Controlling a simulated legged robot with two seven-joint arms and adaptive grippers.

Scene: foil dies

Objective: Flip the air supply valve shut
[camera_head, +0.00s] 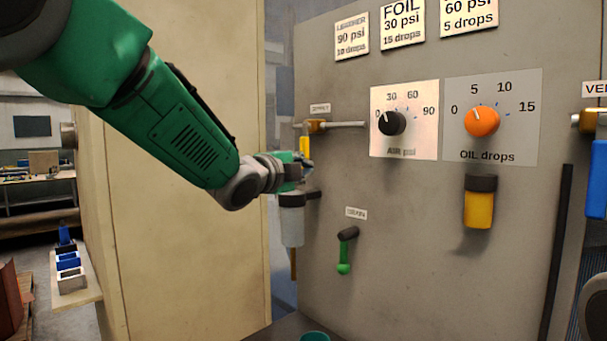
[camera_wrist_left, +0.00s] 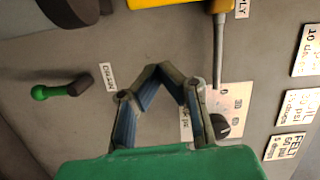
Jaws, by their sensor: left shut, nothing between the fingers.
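The air supply valve has a brass body (camera_head: 316,126) on a grey pipe, under a small label at the panel's left edge. Its yellow handle (camera_head: 305,147) hangs down from the body. In the left wrist view part of the yellow handle (camera_wrist_left: 170,4) shows at the top edge, beside the pipe (camera_wrist_left: 219,50). My left gripper (camera_head: 303,168) is just below the handle's lower end; I cannot tell whether they touch. In the left wrist view its fingers (camera_wrist_left: 162,68) meet at the tips with nothing between them. My right gripper is not in view.
A clear bowl (camera_head: 292,222) hangs below my left gripper. The green drain lever (camera_head: 344,258) points down. The black air knob (camera_head: 391,123), orange oil knob (camera_head: 481,121) and yellow oil bowl (camera_head: 480,205) are to the right. A blue handle (camera_head: 597,180) is at the right edge. A beige cabinet (camera_head: 190,270) stands left.

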